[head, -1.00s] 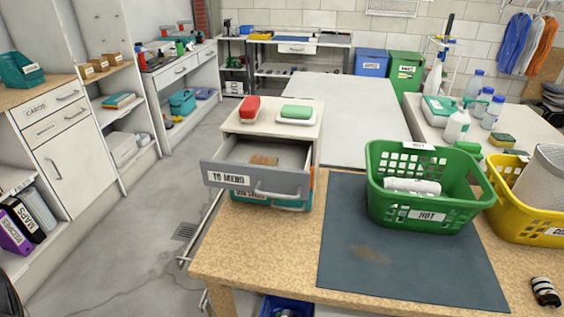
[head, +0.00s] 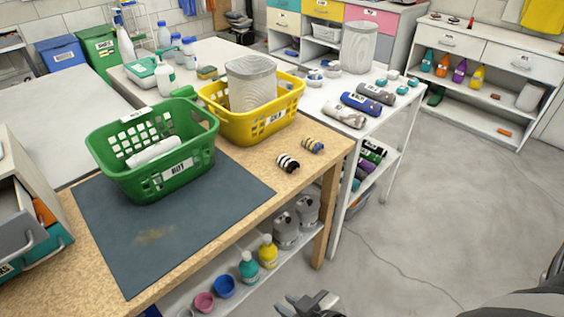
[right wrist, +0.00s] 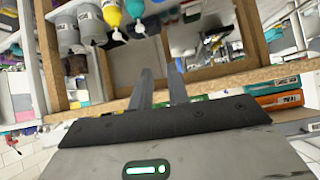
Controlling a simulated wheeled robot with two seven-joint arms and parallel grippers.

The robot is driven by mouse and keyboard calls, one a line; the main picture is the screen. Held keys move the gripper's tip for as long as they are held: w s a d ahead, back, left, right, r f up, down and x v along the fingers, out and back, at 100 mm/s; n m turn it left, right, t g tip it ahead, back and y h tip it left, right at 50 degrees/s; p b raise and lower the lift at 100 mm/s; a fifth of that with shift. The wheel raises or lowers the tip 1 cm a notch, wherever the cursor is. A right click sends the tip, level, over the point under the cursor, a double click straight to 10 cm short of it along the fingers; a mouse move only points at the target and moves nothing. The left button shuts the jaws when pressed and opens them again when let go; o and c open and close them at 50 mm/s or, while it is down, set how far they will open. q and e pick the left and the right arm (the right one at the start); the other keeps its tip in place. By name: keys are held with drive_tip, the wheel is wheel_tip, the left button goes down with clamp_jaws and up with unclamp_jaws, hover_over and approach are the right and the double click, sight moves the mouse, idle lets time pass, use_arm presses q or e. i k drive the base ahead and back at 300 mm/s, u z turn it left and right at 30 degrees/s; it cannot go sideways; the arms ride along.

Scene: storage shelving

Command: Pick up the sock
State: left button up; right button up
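A small rolled black-and-white striped sock (head: 288,162) lies on the tan wooden table near its right edge. My right gripper (head: 308,302) is at the bottom edge of the head view, in front of the table and well away from both rolls. In the right wrist view the two fingers of my right gripper (right wrist: 161,80) stand apart with nothing between them. I cannot pick out either roll in that view. My left gripper is out of view.
A dark mat (head: 190,225) covers the table's left. A lower shelf (head: 300,262) holds bottles and bowls. Floor (head: 430,215) at right is clear.

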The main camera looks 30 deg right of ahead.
sight(288, 163)
drive_tip(key=k, duration=1.15)
drive_tip(key=z, duration=0.85)
drive_tip(key=i, duration=0.95)
drive_tip(key=u, duration=0.65)
drive_tip(key=i, duration=0.6)
drive_tip(key=u, duration=0.65)
